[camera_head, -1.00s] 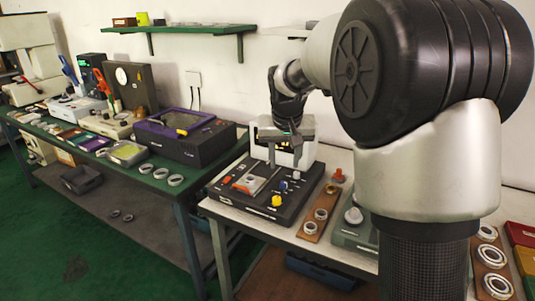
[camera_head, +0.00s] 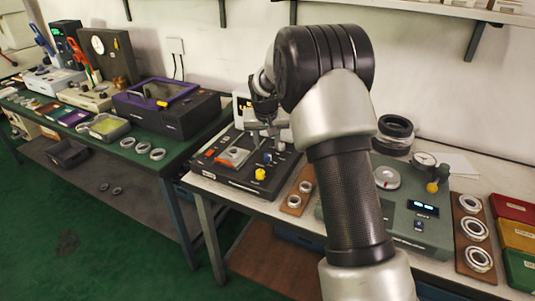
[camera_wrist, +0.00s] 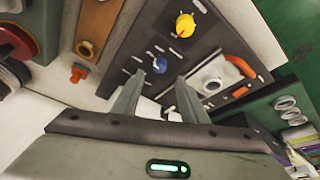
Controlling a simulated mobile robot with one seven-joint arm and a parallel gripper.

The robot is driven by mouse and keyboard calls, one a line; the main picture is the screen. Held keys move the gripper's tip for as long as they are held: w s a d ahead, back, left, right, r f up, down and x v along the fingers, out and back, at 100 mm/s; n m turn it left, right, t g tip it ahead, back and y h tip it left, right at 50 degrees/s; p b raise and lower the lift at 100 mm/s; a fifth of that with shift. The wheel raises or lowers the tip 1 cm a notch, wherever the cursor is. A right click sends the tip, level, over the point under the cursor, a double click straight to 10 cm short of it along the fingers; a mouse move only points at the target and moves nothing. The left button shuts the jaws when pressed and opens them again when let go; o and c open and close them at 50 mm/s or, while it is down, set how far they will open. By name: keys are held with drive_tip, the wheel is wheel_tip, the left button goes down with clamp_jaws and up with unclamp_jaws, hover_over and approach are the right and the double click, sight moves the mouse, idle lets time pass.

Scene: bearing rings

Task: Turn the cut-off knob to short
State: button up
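A black control panel (camera_head: 222,178) lies on the white-topped bench; it fills the middle of the wrist view (camera_wrist: 140,38). It carries a yellow knob (camera_head: 260,174), a blue knob (camera_head: 267,157) and a small white part (camera_wrist: 172,113). In the wrist view the yellow knob (camera_wrist: 185,25) is beyond the fingers and the blue knob (camera_wrist: 159,65) appears just past the fingertips. The labels are too small to read, so I cannot tell which is the cut-off knob. My gripper (camera_wrist: 160,82) is open, fingers pointing at the panel, with nothing visibly held. In the head view it is partly hidden.
An orange-handled part with a metal ring (camera_wrist: 212,78) is on the panel. A wooden strip with rings (camera_head: 297,192) and a green gauge device (camera_head: 415,225) stand to the right. A purple-framed black box (camera_head: 165,112) is on the left bench. My arm covers the middle of the head view.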

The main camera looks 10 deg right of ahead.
sight(268, 155)
drive_tip(key=x, duration=0.6)
drive_tip(key=shift+w+f, duration=0.15)
drive_tip(key=shift+f, duration=0.15)
clamp_jaws()
